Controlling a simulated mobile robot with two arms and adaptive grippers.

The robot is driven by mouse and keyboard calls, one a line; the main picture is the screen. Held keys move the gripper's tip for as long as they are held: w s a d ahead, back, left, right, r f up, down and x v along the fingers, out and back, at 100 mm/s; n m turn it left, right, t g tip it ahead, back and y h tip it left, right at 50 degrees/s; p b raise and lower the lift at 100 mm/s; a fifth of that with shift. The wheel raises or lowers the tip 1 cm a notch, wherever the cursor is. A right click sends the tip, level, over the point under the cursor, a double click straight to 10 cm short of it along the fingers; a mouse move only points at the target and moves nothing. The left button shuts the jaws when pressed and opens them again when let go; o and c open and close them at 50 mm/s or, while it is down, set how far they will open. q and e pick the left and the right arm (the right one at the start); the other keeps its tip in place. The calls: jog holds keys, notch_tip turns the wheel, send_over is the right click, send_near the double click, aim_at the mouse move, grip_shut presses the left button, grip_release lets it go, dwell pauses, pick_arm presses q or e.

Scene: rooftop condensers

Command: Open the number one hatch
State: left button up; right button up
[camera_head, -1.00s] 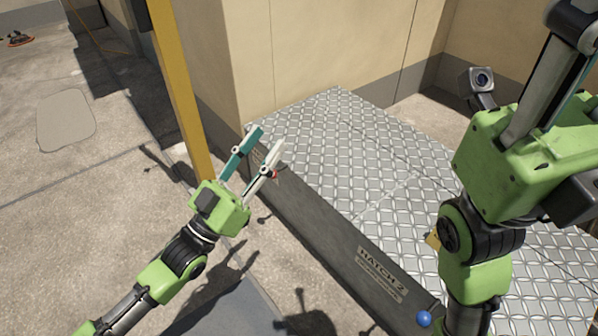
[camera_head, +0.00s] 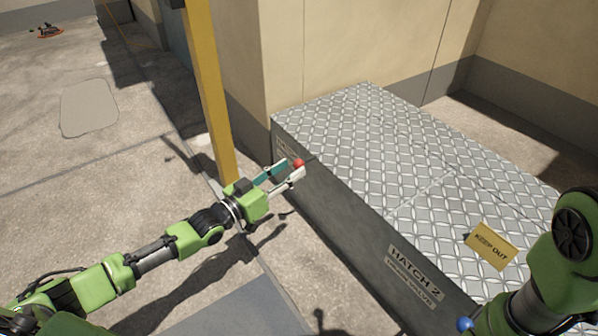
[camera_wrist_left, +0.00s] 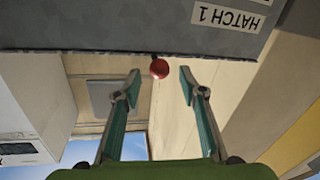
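The number one hatch is the far left part of the diamond-plate top (camera_head: 335,125). Its front wall bears an upside-down HATCH 1 label (camera_wrist_left: 228,14) in the left wrist view. A red ball knob (camera_head: 299,163) sticks out at its front edge; it also shows in the left wrist view (camera_wrist_left: 159,69). My left gripper (camera_head: 285,172) is open, its teal-padded fingers pointing at the knob. In the left wrist view the knob appears between the two fingertips (camera_wrist_left: 161,78), with a gap on each side. My right gripper is out of view; only my right arm shows at lower right.
The HATCH 2 label (camera_head: 413,258), a yellow KEEP OUT sign (camera_head: 491,246) and a blue knob (camera_head: 465,324) are on the nearer section. A yellow post (camera_head: 208,90) stands close behind my left gripper. Concrete floor (camera_head: 90,200) lies open at left.

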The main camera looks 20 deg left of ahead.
aim_at(295, 167)
pick_arm(q)
jog(key=b+x, duration=0.1)
jog(key=x, duration=0.2)
jog(key=shift+f, duration=0.15)
jog(key=shift+w+d+b, duration=0.3)
jog(key=shift+w+b, duration=0.05)
jog(key=shift+w, duration=0.2)
jog(key=shift+r, duration=0.2)
